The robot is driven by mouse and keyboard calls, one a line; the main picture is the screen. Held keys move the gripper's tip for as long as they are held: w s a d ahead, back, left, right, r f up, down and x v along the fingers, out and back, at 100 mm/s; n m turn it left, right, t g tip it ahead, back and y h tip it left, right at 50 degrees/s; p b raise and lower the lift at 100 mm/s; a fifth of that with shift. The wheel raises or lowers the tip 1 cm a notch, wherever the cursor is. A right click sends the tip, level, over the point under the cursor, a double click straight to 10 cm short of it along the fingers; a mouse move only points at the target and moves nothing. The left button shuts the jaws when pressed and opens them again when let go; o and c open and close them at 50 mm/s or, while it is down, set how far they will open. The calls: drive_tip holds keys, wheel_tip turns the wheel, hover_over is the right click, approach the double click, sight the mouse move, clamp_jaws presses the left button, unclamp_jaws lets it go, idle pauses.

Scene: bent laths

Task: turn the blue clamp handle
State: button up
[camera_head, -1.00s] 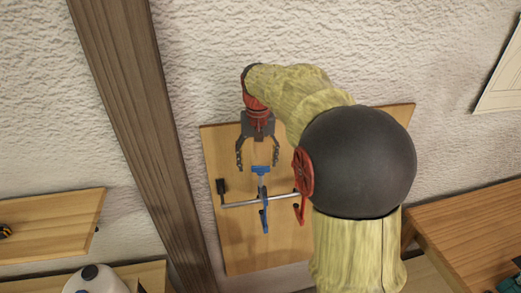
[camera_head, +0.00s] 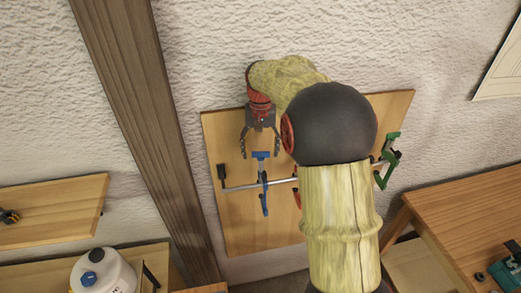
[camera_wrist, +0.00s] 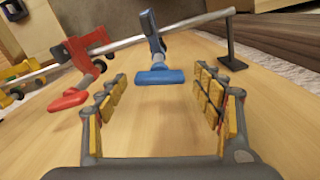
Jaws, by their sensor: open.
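The blue clamp (camera_head: 264,183) is on a metal bar in front of the wooden board, with its T-shaped blue handle (camera_head: 261,155) at the top. My gripper (camera_head: 261,148) is open just above the handle in the head view. In the wrist view the blue handle (camera_wrist: 160,76) is ahead, between the lines of my open fingers (camera_wrist: 165,105) and a little beyond their tips. Nothing is between the fingers. The blue clamp's body (camera_wrist: 150,30) runs back to the bar behind the handle.
A red clamp (camera_wrist: 82,60) is beside the blue one, mostly hidden behind my arm in the head view. A green clamp (camera_head: 387,160) is at the right of the bar (camera_head: 235,188). A wooden post (camera_head: 140,130) stands left of the board (camera_head: 225,130). A white bottle (camera_head: 100,275) is lower left.

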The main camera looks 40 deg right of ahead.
drive_tip(key=shift+c, duration=1.1)
drive_tip(key=c, duration=0.9)
